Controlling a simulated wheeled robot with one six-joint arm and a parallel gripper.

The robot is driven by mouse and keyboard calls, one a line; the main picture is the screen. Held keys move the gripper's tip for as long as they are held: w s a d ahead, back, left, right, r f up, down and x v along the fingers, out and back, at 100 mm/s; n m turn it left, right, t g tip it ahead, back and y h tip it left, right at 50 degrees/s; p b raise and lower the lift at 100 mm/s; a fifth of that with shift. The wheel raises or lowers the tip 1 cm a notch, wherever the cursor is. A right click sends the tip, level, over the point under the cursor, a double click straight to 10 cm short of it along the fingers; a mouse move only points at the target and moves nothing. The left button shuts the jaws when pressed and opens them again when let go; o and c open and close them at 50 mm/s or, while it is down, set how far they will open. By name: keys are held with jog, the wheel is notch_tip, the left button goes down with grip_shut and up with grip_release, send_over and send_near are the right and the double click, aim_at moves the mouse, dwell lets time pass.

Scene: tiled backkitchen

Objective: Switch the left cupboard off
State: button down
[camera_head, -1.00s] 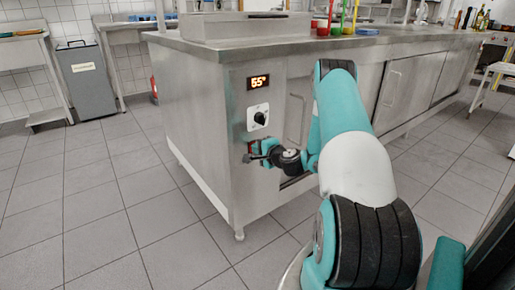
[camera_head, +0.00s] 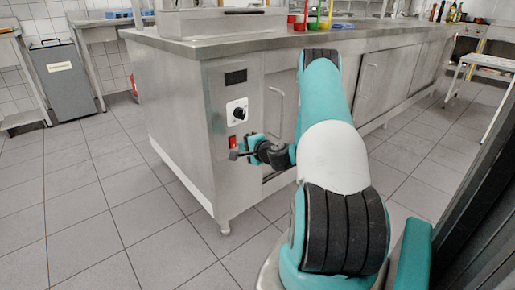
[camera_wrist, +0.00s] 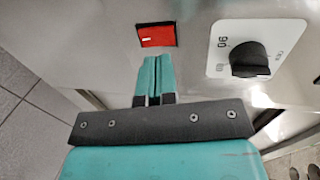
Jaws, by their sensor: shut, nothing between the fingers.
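The left cupboard (camera_head: 175,115) is a steel unit with a control panel on its front. Its display (camera_head: 235,77) is dark. Below it is a black knob (camera_head: 239,113) on a white plate, which also shows at the right of the wrist view (camera_wrist: 250,60). Under the knob is a red rocker switch (camera_head: 233,141), seen whole in the wrist view (camera_wrist: 157,35). My gripper (camera_head: 235,154) is shut and empty just below the red switch. In the wrist view its closed teal fingers (camera_wrist: 155,62) point up at the switch, with a small gap in the picture.
A cupboard door handle (camera_head: 276,112) stands out right of the panel, close to my arm. Coloured containers (camera_head: 300,24) stand on the worktop. A grey bin (camera_head: 65,85) stands at the back left. The tiled floor on the left is clear.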

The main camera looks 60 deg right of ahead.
jog(key=r+b+v, duration=0.1)
jog(key=r+v, duration=0.1)
jog(key=v, duration=0.7)
jog(key=shift+d, duration=0.1)
